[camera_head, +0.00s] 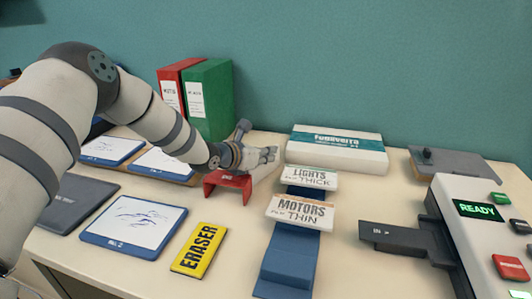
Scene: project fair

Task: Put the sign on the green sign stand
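Two white signs with brown top edges rest on a blue stepped rack (288,262). The rear one reads "LIGHTS for THICK" (310,179) and the front one "MOTORS for THIN" (302,211). Which one the task means I cannot tell. A small red stand (229,187) is left of the signs. I see no green sign stand. My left gripper (271,155) reaches in behind the red stand, left of the rear sign and apart from it. Its fingers are small in view, and their opening is unclear. My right gripper is not in view.
Red (172,88) and green (209,98) binders stand at the back. A white box (337,149) lies behind the signs. A yellow eraser (200,249) and blue-framed drawing boards (134,222) lie at left front. A machine reading "READY" (478,211) stands at right.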

